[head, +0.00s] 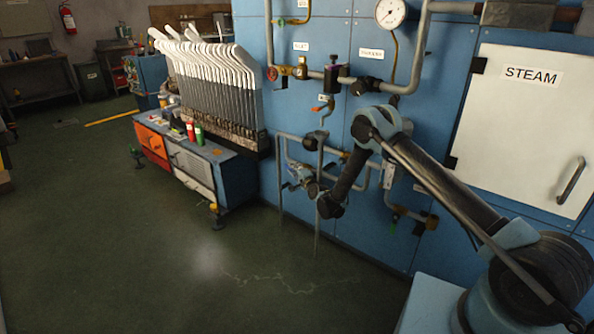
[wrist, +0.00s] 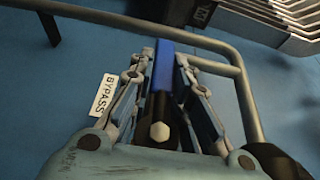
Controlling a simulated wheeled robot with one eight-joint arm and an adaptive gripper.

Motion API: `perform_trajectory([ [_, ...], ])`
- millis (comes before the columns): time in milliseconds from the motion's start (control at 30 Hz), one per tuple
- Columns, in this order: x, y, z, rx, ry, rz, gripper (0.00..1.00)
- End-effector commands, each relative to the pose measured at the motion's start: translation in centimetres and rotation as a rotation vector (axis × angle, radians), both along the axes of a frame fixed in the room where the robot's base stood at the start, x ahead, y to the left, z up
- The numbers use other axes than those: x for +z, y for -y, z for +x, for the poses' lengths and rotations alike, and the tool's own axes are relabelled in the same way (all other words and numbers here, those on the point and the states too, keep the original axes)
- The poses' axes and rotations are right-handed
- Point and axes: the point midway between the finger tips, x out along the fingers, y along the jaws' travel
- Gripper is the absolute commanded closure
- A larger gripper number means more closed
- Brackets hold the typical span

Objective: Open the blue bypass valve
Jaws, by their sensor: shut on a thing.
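The blue handle (wrist: 163,66) of the bypass valve stands between the two fingers of my gripper (wrist: 171,72) in the wrist view. The fingers are closed in on its sides. A dark stem with a hexagonal nut (wrist: 159,132) shows nearer the camera, between the finger bases. A white BYPASS label (wrist: 103,95) is on the blue panel to the left. In the head view my gripper (head: 299,177) is low at the pipework, left of my wrist. The handle is too small and covered there to make out.
Grey pipes (head: 281,185) run around my gripper, and one pipe (wrist: 243,85) curves close on the right in the wrist view. A white STEAM door (head: 520,125) is at right. A bench (head: 235,180) with a rack stands left; the floor in front is clear.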

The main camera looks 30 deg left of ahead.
Motion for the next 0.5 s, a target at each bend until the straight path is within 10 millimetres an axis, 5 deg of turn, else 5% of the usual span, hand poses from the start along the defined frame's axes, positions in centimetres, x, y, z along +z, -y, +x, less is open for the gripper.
perform_trajectory([
  [33, -0.14, -0.66, -1.23, 0.014, -0.004, 0.003, 1.00],
  [500, 0.01, -0.80, -1.59, 0.025, -0.001, 0.024, 1.00],
])
